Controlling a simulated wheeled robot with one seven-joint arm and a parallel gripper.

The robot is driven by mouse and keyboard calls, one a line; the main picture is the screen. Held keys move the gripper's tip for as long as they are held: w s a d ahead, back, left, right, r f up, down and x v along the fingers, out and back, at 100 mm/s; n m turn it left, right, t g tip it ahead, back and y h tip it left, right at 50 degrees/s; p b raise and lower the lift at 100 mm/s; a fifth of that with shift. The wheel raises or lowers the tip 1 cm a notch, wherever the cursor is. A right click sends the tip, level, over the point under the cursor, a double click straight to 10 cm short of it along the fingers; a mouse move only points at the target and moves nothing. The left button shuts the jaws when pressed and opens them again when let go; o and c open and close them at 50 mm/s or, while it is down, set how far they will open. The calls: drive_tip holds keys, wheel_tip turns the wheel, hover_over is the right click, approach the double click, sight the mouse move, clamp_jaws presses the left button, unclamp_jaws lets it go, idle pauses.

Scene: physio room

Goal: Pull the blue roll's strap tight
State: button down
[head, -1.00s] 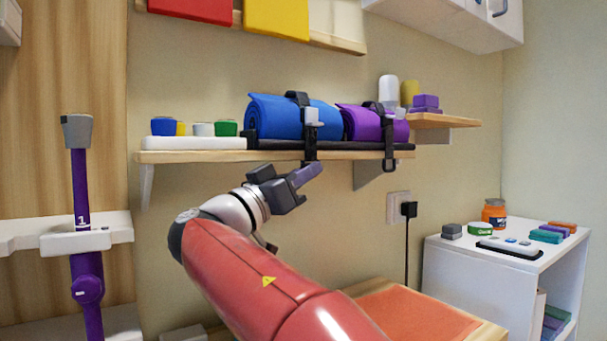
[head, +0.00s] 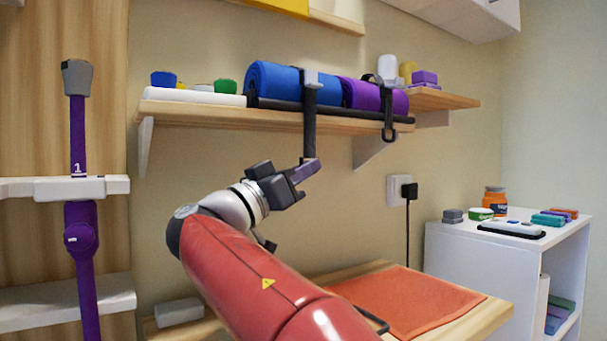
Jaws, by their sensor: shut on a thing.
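The blue roll (head: 276,82) lies on the wooden wall shelf, to the left of the purple roll (head: 360,95). A black strap (head: 310,128) runs from the grey buckle at the blue roll's right part straight down past the shelf's front edge. My gripper (head: 306,170) is below the shelf and shut on the lower end of this strap. The strap's gripped end is hidden by the fingers. The strap looks straight between buckle and gripper. The purple roll's own strap (head: 389,128) hangs free in a loop.
The shelf (head: 200,113) also holds a white tray (head: 190,97) with small coloured pots. A white cabinet (head: 470,262) with small items stands at the right. An orange mat (head: 405,300) lies on a low wooden table below. Air beneath the shelf is mostly free.

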drive_tip(key=shift+w+a+f, duration=0.1)
drive_tip(key=shift+a+f, duration=0.1)
drive_tip(key=shift+f, duration=0.2)
drive_tip(key=c, duration=1.6)
unclamp_jaws()
drive_tip(key=shift+o, duration=0.2)
drive_tip(key=shift+r, duration=0.1)
drive_tip(key=b+v, duration=0.1)
drive_tip(key=v, duration=0.7)
drive_tip(key=shift+d+r, duration=0.1)
